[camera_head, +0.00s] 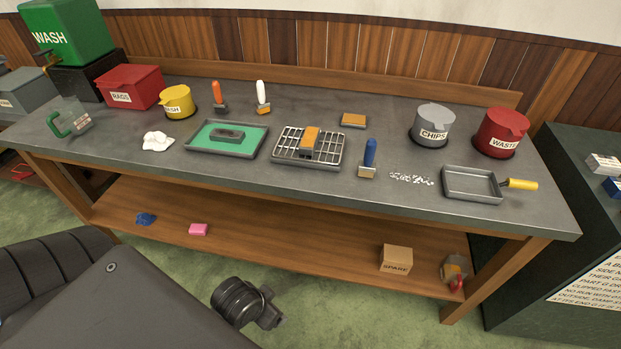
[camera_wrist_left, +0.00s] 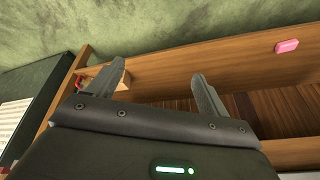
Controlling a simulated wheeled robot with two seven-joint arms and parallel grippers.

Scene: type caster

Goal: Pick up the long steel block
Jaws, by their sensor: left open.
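A grey, dark-topped steel block (camera_head: 227,134) lies flat in the green-lined tray (camera_head: 193,145) on the bench; it looks like the long steel block. Another small grey block (camera_head: 307,153) with an orange-brown top sits on the wire rack (camera_head: 281,157) to its right. My left gripper (camera_wrist_left: 152,88) shows in the left wrist view with its two fingers spread apart and nothing between them. That view shows the lower shelf area and floor, not the steel blocks. My right gripper is in neither view.
Behind the tray stand a yellow tub (camera_head: 177,103) and two brushes, one orange-handled (camera_head: 217,95). A white lump (camera_head: 156,141) lies left of the tray. A blue-handled tool (camera_head: 369,157) stands right of the rack. The lower shelf holds a SPARE box (camera_head: 396,259).

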